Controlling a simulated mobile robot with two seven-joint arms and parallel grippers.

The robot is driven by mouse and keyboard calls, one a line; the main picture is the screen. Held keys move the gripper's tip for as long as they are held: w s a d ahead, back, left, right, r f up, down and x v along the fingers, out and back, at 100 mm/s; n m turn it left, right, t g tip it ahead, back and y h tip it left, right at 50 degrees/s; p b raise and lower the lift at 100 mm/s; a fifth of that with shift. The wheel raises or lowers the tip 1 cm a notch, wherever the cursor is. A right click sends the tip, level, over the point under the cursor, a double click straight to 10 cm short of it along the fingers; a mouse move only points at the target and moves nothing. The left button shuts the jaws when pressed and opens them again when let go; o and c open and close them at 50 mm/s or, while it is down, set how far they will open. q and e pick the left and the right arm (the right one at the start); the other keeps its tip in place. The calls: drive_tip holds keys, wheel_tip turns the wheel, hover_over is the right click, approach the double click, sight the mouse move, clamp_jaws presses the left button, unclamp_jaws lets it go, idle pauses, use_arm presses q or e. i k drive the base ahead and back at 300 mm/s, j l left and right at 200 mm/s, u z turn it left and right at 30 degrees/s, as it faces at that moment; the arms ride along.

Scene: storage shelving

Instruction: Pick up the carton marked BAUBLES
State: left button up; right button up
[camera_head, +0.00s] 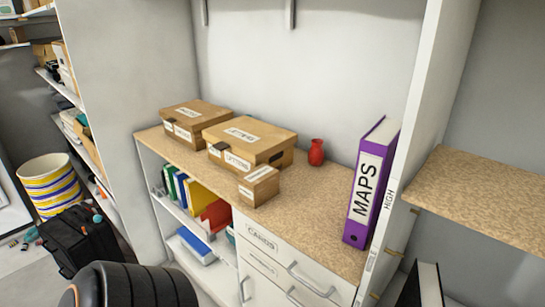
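Three brown cartons with white labels stand on the speckled wooden countertop (310,225). The left carton (210,114) is at the back left, the largest carton (275,149) is in the middle, and a small carton (266,190) is in front of it. Neither gripper is in view. A dark rounded part at the bottom left looks like part of my own arm.
A red vase (316,153) stands right of the cartons. A purple MAPS binder (357,238) stands at the right end by an upright panel. Drawers (262,240) and open shelves with books lie below. A striped bin (48,184) and black bag (77,240) are left.

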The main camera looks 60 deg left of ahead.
sight(257, 186)
drive_tip(key=i+l+u, duration=0.1)
drive_tip(key=u, duration=1.9)
drive_tip(key=j+z, duration=0.15)
drive_tip(key=z, duration=0.3)
drive_tip(key=i+j+z, duration=0.1)
drive_tip(key=z, duration=0.3)
drive_tip(key=j+z, duration=0.2)
drive_tip(key=z, duration=0.25)
drive_tip(key=j+z, duration=0.25)
drive_tip(key=j, duration=0.2)
drive_tip(key=j+z, duration=0.3)
drive_tip(key=j, duration=0.15)
drive_tip(key=k+j+z, duration=0.1)
drive_tip(key=j, duration=0.5)
drive_tip(key=k+j+z, duration=0.15)
drive_tip(key=j, duration=0.1)
